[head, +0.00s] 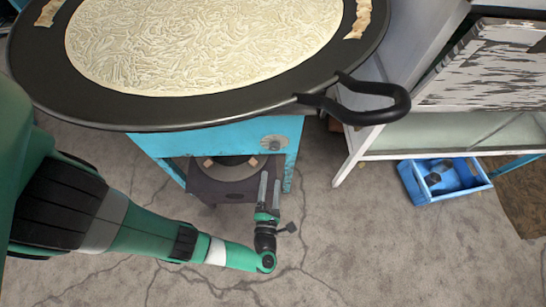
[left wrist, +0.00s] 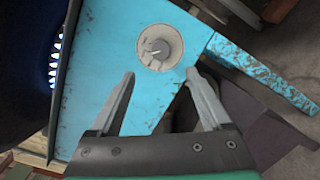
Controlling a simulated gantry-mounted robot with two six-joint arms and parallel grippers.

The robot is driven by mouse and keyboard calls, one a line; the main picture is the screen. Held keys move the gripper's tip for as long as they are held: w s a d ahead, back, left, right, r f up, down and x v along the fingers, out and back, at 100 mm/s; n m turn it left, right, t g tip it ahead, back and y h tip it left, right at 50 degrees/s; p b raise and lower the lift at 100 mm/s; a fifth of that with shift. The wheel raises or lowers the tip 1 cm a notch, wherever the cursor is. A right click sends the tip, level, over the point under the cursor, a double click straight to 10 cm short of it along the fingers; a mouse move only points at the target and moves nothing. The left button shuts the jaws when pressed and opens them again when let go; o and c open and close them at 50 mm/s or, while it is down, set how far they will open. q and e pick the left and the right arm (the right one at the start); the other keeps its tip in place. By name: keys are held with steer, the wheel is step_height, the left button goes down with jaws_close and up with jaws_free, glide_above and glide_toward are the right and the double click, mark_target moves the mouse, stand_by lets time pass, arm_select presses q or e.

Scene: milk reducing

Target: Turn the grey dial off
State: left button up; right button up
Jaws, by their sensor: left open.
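The grey dial (head: 274,144) sits on the front panel of the turquoise stove (head: 222,139), under the rim of a wide black pan (head: 90,112). In the left wrist view the dial (left wrist: 159,47) is round, on a pale worn plate, with a small white pointer mark. My left gripper (head: 269,176) is open and points up at the panel, just below the dial. In the left wrist view the two fingers (left wrist: 160,78) are spread below the dial and nothing is between them. I see no contact with the dial. My right gripper is not in view.
The pan holds a pale, noodle-like mass (head: 200,45), and its black handle (head: 370,103) sticks out to the right above the dial's level. Blue flames (left wrist: 55,60) show at the left in the left wrist view. A blue crate (head: 442,180) stands on the floor at right.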

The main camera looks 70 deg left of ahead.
mark_target(275, 149)
arm_select(q)
steer(key=shift+w, duration=0.1)
steer(key=b+x, duration=0.1)
steer(key=x, duration=0.9)
steer(key=shift+a+f+b, duration=0.15)
steer(key=shift+a+b, duration=0.1)
steer(key=shift+b, duration=0.15)
steer(key=shift+w+a, duration=0.3)
steer(key=shift+a, duration=0.2)
steer(key=shift+c, duration=0.4)
jaws_close()
